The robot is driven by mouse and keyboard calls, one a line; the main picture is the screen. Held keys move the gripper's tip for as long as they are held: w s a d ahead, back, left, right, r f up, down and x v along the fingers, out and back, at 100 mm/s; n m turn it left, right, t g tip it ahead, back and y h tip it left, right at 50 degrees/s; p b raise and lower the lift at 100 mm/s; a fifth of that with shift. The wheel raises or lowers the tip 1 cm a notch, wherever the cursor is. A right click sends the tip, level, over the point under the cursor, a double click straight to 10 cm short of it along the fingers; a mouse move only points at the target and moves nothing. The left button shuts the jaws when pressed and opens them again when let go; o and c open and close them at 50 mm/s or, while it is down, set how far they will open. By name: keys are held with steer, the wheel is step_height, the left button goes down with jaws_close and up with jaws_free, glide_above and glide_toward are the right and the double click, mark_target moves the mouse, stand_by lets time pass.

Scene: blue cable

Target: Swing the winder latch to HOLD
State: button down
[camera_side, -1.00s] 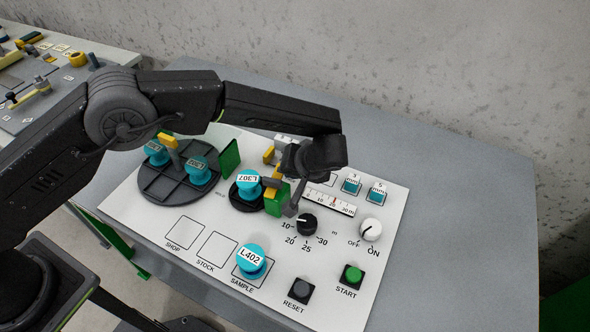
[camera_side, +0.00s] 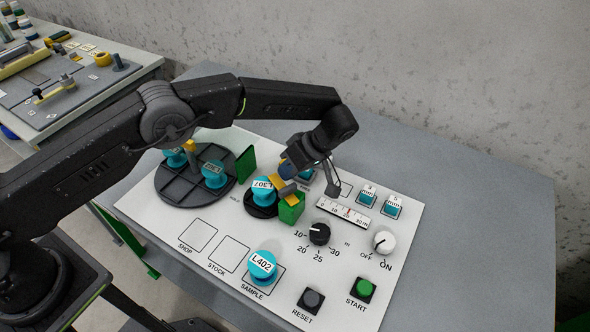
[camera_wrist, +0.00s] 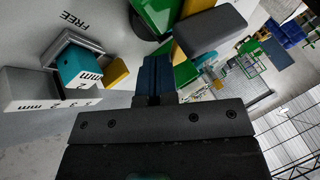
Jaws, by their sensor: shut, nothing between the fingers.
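A dark round winder base (camera_side: 262,207) on the white panel carries a teal spool (camera_side: 263,190). Beside it, on the spool's right, are a small yellow piece (camera_side: 279,183), a grey bar (camera_side: 288,188) and a green block (camera_side: 291,209). They crowd together, and I cannot tell which is the latch or its exact angle. My gripper (camera_side: 287,168) is shut and empty, its blue fingertips just behind this cluster. In the wrist view the shut fingers (camera_wrist: 155,75) point toward green, yellow and dark grey parts (camera_wrist: 210,28); contact is unclear. "FREE" is printed on the panel there.
A dark rack with teal spools (camera_side: 214,175) and an upright green plate (camera_side: 245,165) stand left of the winder. Teal spool L402 (camera_side: 262,266) is in front.

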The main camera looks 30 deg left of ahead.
steer(key=shift+s+a+n+g+h, duration=0.2)
steer(key=shift+a+n+g, duration=0.1)
steer(key=shift+n, duration=0.25)
steer(key=shift+s+a+n+g+h, duration=0.1)
steer(key=shift+a+n+g+h, duration=0.15)
steer(key=shift+n, duration=0.3)
steer(key=shift+s, duration=0.15)
steer(key=shift+s+a, duration=0.15)
step_height(320, 180, up, 11)
steer(key=w+d, duration=0.2)
steer(key=shift+d, duration=0.15)
stand_by(0.4)
